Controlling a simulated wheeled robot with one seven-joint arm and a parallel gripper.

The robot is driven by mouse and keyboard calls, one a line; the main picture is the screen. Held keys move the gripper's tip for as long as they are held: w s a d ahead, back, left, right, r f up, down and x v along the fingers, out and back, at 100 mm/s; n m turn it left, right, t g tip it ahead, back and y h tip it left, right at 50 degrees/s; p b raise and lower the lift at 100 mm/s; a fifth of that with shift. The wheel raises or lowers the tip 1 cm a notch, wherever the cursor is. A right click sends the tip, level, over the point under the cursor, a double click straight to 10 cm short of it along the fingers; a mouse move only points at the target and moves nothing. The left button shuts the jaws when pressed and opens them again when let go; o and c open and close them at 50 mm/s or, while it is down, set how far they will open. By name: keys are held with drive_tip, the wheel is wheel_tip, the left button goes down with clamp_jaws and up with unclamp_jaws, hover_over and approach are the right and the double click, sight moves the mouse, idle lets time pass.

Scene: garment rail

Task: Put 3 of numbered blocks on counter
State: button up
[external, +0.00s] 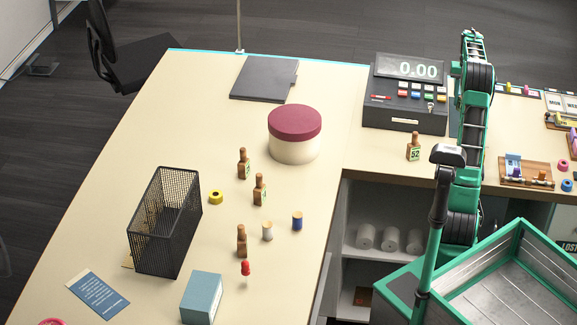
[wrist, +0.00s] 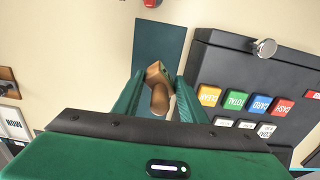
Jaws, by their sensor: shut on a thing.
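In the wrist view my gripper (wrist: 159,78) is shut on a brown wooden block (wrist: 159,98), shaped like a small bottle, with its number not readable. A dark teal panel (wrist: 160,45) lies beyond it; I cannot tell whether the block touches it. In the external view my arm hides the gripper and held block. A similar block labelled 52 (external: 414,147) stands on the counter (external: 385,165) in front of the register. More brown blocks stand on the left counter: one (external: 243,163) near the round box, one (external: 259,189) below it, one (external: 241,241) nearer the front.
The cash register (external: 405,95) stands close beside my gripper, also in the wrist view (wrist: 250,85). A wire basket (external: 165,220), round box (external: 295,135), spools (external: 267,231) and teal box (external: 201,297) occupy the left counter. A green-rimmed bin (external: 520,235) is at lower right.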

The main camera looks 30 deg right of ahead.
drive_tip(key=shift+f, duration=2.85)
drive_tip(key=shift+f, duration=0.4)
drive_tip(key=o, duration=1.4)
drive_tip(key=shift+r, duration=0.1)
wheel_tip(320, 180, up, 11)
drive_tip(key=shift+w+f, duration=0.1)
drive_tip(key=shift+f, duration=0.1)
drive_tip(key=shift+a, duration=0.1)
